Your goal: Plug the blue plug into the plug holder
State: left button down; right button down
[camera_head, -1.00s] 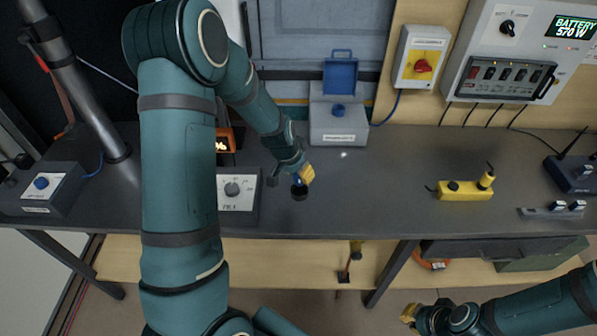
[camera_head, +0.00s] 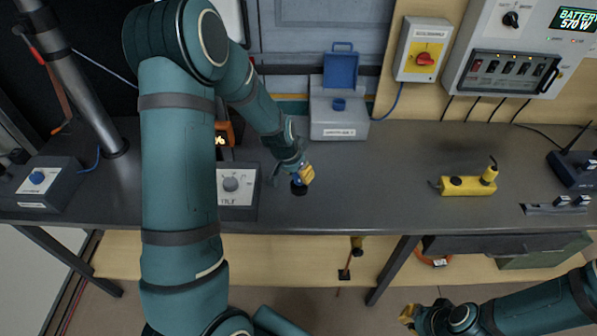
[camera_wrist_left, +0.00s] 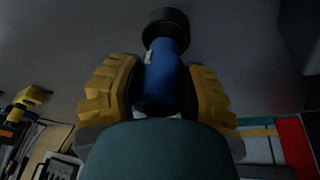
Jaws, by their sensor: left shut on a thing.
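The blue plug (camera_head: 297,180), a blue cylinder with a wide black end, is in my left gripper (camera_head: 305,175). In the left wrist view the plug (camera_wrist_left: 160,80) sits between the yellow ridged fingers of my left gripper (camera_wrist_left: 162,95), its black end pointing away from the palm. A grey box with a raised blue lid and a round blue socket (camera_head: 338,104) stands behind and to the right of the plug, apart from it; it may be the plug holder, but its label is unreadable. My right gripper (camera_head: 408,314) is low at the bottom; its jaw opening is unclear.
A grey dial box (camera_head: 236,200) stands just left of the plug. A yellow box (camera_head: 466,186) lies on the right of the dark worktop (camera_head: 385,165). A red-switch box (camera_head: 422,50) and a battery panel (camera_head: 510,60) hang behind. The worktop between plug and yellow box is clear.

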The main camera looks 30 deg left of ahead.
pick_arm(q)
jog(key=shift+f+b, duration=1.3)
jog(key=shift+f, duration=0.15)
jog(key=shift+c, duration=2.2)
grip_release()
jog(key=v, duration=1.2)
